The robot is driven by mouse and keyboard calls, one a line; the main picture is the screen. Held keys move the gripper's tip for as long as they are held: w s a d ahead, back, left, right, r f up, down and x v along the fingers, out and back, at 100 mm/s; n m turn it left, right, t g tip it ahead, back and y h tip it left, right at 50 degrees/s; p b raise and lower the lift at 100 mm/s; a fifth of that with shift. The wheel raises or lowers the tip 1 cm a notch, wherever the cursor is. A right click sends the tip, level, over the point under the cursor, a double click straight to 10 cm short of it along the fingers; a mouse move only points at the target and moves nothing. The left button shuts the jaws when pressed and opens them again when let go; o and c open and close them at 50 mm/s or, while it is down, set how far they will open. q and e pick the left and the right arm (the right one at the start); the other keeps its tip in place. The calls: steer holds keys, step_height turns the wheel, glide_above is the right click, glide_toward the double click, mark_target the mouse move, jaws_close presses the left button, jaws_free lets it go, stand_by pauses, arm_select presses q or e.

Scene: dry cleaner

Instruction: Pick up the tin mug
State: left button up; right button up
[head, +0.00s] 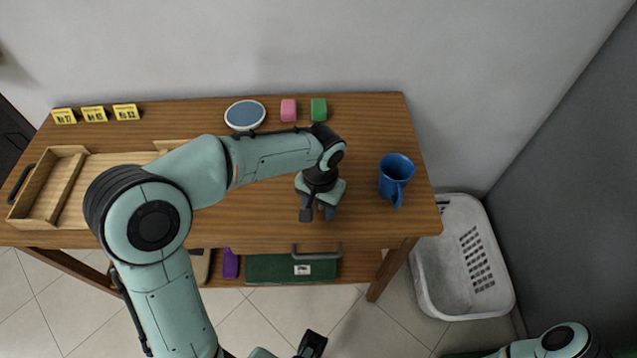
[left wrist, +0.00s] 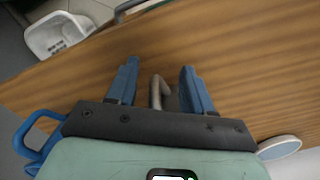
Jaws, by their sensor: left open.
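My left gripper (head: 318,208) points down over the right half of the wooden table. Its two blue fingers (left wrist: 158,88) are spread apart, one on each side of the grey piece, with gaps visible.
A blue mug (head: 396,178) stands to the right of my left gripper. A round blue-topped dish (head: 245,114), a pink block (head: 288,110) and a green block (head: 319,109) line the back. A wooden tray (head: 42,187) is at left. A white basket (head: 462,262) stands on the floor.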

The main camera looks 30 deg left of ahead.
arm_select(q)
jaws_close()
steer(key=shift+r, duration=0.1)
